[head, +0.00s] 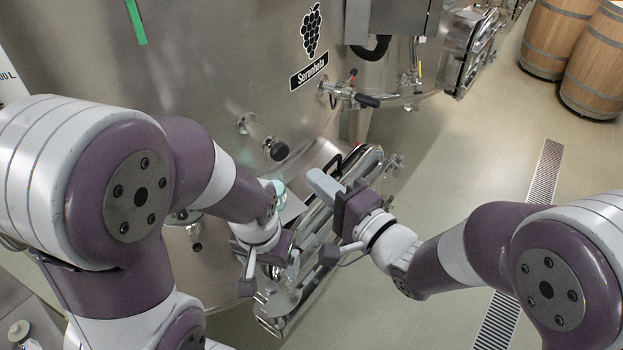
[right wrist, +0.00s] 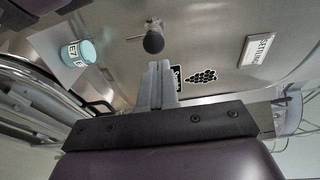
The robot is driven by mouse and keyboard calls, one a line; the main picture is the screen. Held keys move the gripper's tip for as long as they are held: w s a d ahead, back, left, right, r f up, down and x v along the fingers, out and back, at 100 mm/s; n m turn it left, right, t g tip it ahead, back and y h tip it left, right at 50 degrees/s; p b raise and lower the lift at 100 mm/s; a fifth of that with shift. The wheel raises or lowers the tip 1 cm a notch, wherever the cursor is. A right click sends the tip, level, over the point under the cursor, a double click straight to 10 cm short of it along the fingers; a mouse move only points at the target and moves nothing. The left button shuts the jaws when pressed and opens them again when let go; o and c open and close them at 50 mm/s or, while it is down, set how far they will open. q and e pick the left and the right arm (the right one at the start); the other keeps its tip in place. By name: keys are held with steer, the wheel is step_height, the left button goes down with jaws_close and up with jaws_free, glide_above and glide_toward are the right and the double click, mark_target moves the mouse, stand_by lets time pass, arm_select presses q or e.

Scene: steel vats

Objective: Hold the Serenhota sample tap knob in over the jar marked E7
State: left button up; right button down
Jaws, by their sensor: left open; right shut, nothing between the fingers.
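The Serenhota sample tap sticks out of the steel vat below the grape label, with a dark round knob (head: 277,150) at its end. In the right wrist view the knob (right wrist: 153,42) is just beyond my right fingertips, with a gap visible. The jar marked E7 (right wrist: 76,55), white-labelled and teal, stands on a light plate off to the knob's left there. In the head view only a teal bit of the jar (head: 279,188) shows behind my left arm. My right gripper (head: 318,178) is shut and empty, pointing toward the vat. My left gripper (head: 268,290) is open, low before the vat.
The Serenhota label (head: 309,70) is on the vat wall. A valve with a black handle (head: 362,100) sticks out right of it. A steel hatch frame (head: 345,180) is close to both grippers. Barrels (head: 592,72) and a floor drain (head: 546,172) lie to the right.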

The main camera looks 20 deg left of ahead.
arm_select(q)
steer(key=shift+w+a+f+b, duration=0.2)
steer(key=shift+a+f+b, duration=0.1)
steer(key=shift+f, duration=0.25)
steer(key=shift+w+a+f+b, duration=0.2)
steer(key=shift+a+f+b, duration=0.1)
steer(key=shift+f, duration=0.2)
steer(key=shift+w+a+f+b, duration=0.2)
steer(key=shift+a+f+b, duration=0.1)
steer(key=shift+f, duration=0.25)
arm_select(e)
steer(key=shift+f+v, duration=0.15)
steer(key=shift+v, duration=1.05)
steer(key=shift+f+v, duration=0.2)
steer(key=shift+v, duration=1)
